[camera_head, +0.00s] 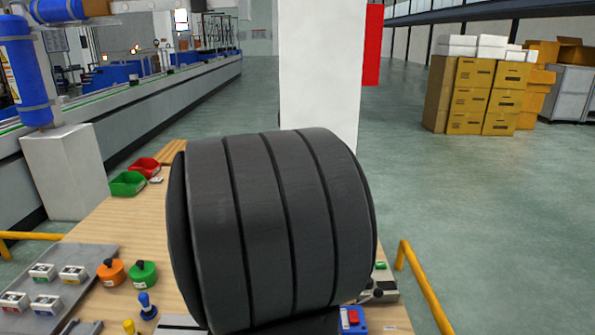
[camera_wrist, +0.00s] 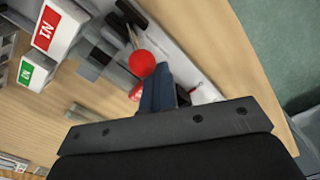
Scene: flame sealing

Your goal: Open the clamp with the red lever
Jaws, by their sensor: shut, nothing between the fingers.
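In the wrist view, a round red knob (camera_wrist: 142,63) sits at the end of a thin dark lever (camera_wrist: 130,36), which runs up to a dark clamp part (camera_wrist: 118,14). My gripper (camera_wrist: 157,76) has its blue-grey fingers together, empty, with the tips right beside the knob, at its lower right. I cannot tell whether they touch it. Another small red part (camera_wrist: 136,92) shows just left of the fingers, partly hidden. In the head view my own dark arm link covers the middle of the table, and I cannot make out the clamp there.
White boxes with a red label (camera_wrist: 45,32) and a green label (camera_wrist: 34,69) stand left of the clamp. The wooden table (camera_head: 110,222) also holds orange (camera_head: 111,272) and green (camera_head: 143,274) pots, a blue peg (camera_head: 147,305), and red (camera_head: 145,167) and green (camera_head: 127,184) bins.

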